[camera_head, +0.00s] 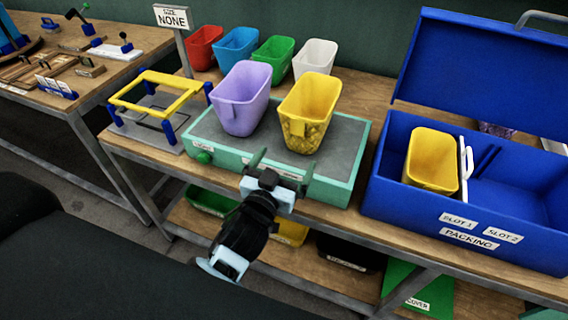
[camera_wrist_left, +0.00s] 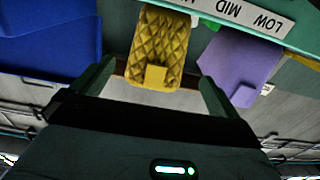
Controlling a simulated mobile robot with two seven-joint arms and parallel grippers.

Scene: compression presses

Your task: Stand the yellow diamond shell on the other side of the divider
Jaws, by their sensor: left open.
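A yellow shell with a diamond-quilted lower face (camera_head: 305,125) stands upright on the grey-topped green platform (camera_head: 335,185). It also shows in the left wrist view (camera_wrist_left: 158,48), between my fingers in the picture. Another yellow shell (camera_head: 432,165) stands in the slot 1 side of the blue packing box (camera_head: 400,205), left of the white divider (camera_head: 464,165); its pattern cannot be made out. The slot 2 side (camera_head: 515,195) looks empty near the front. My left gripper (camera_head: 283,170) is open and empty at the platform's front edge, apart from the quilted shell. My right gripper is not in view.
A purple shell (camera_head: 240,100) stands close left of the quilted one. Red, blue, green and white shells line the back. A yellow-topped frame (camera_head: 155,92) stands left of the platform. The box's blue lid (camera_head: 480,75) is raised at the back.

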